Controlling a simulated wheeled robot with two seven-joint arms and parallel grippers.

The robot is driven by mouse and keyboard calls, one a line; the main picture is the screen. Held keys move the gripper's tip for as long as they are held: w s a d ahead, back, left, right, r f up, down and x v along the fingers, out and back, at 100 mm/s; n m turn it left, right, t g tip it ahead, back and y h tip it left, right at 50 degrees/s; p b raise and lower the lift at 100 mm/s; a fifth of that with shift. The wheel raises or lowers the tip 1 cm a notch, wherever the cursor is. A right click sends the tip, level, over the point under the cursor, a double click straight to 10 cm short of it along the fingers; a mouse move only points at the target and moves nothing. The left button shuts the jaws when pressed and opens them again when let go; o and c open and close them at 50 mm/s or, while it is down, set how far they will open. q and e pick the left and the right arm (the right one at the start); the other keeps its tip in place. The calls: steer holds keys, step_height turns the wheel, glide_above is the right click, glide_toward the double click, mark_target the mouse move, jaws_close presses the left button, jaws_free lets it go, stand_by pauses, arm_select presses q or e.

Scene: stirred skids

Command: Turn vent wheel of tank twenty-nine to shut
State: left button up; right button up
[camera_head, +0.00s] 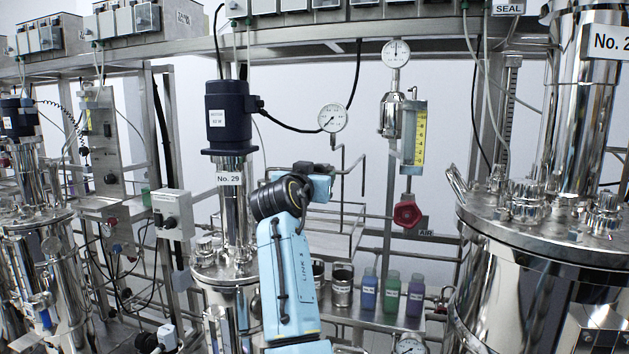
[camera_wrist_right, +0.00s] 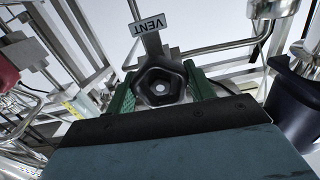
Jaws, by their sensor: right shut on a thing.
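Tank twenty-nine (camera_head: 212,272) stands left of centre in the head view, with a "No. 29" label (camera_head: 229,178) on its neck under a dark blue motor. In the right wrist view, the dark, lobed vent wheel (camera_wrist_right: 160,86) sits between the green-padded fingers of my right gripper (camera_wrist_right: 160,80). The fingers are shut on the wheel's sides. A "VENT" plate (camera_wrist_right: 149,25) shows upside down just beyond it. In the head view my blue right arm covers part of the tank, and I cannot make out the vent wheel there. My left gripper is not in view.
A red wheel (camera_head: 407,214) by an "AIR" label hangs right of my arm. Coloured bottles (camera_head: 391,292) and metal cups (camera_head: 342,284) stand on a low shelf. A large tank (camera_head: 540,270) fills the right side. Pipes and frame rails crowd the wrist view.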

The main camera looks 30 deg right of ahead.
stand_by(0.4)
steer(key=o, duration=1)
steer(key=shift+c, duration=0.2)
